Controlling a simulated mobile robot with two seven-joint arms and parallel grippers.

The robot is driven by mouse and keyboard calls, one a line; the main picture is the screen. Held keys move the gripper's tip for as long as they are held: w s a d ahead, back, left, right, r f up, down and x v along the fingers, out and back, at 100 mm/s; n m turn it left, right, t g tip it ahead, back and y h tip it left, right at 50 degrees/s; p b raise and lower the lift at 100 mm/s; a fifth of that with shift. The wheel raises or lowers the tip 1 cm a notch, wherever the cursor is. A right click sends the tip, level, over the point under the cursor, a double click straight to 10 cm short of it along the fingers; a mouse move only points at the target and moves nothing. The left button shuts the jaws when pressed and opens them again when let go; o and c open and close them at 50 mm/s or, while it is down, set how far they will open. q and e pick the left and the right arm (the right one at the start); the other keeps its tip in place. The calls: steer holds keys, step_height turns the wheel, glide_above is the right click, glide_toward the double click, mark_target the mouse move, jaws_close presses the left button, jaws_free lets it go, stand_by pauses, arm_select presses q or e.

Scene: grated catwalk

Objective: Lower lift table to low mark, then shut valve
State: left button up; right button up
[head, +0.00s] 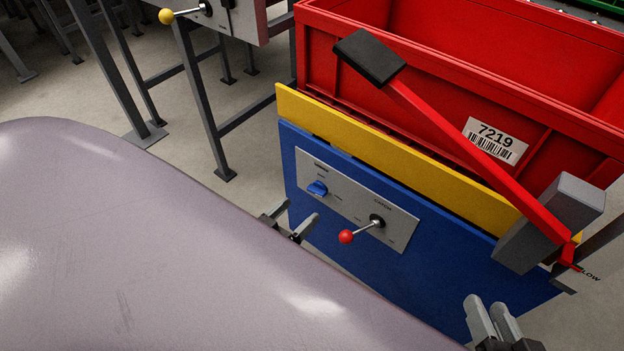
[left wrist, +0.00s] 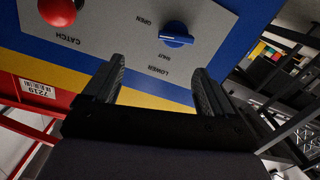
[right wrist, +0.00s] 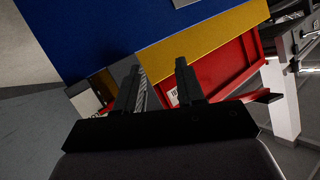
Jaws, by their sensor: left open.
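The lift table has a blue side panel (head: 420,285) under a yellow band (head: 420,178), with a red crate (head: 430,75) above. Its grey control plate (head: 345,215) carries a blue valve knob (head: 317,188) and a red-ball catch lever (head: 347,237). In the left wrist view the knob (left wrist: 176,36) sits between labels OPEN and SHUT, with LOWER printed below; its exact setting is unclear. LOW lettering (head: 591,276) shows at the right, partly hidden. My left gripper (head: 291,219) is open and empty, apart from the knob. My right gripper (head: 492,316) is open and empty before the panel's lower right.
A red bar with a black pad (head: 370,57) slants across the crate's front to a grey block (head: 550,222). A grey-legged stand with a yellow-ball lever (head: 167,16) is behind left. My pale body covers the lower left. Bare floor (head: 240,190) lies between.

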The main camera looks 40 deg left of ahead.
mark_target(314, 192)
arm_select(q)
steer(key=shift+t, duration=0.3)
steer(key=w+b, duration=0.1)
steer(key=w, duration=0.1)
steer(key=w+f+b, duration=0.1)
steer(key=w, duration=0.2)
steer(key=w+a+f+b, duration=0.1)
steer(key=w+b, duration=0.1)
steer(key=w, duration=0.1)
steer(key=shift+w+a+f, duration=0.1)
steer(key=shift+f, duration=0.15)
steer(key=shift+w+r, duration=0.1)
steer(key=shift+w, duration=0.25)
arm_select(e)
steer(key=shift+w+f+n+t, duration=0.3)
steer(key=shift+f+n+t, duration=0.2)
steer(key=shift+f+t, duration=0.15)
arm_select(q)
steer(key=c, duration=1.1)
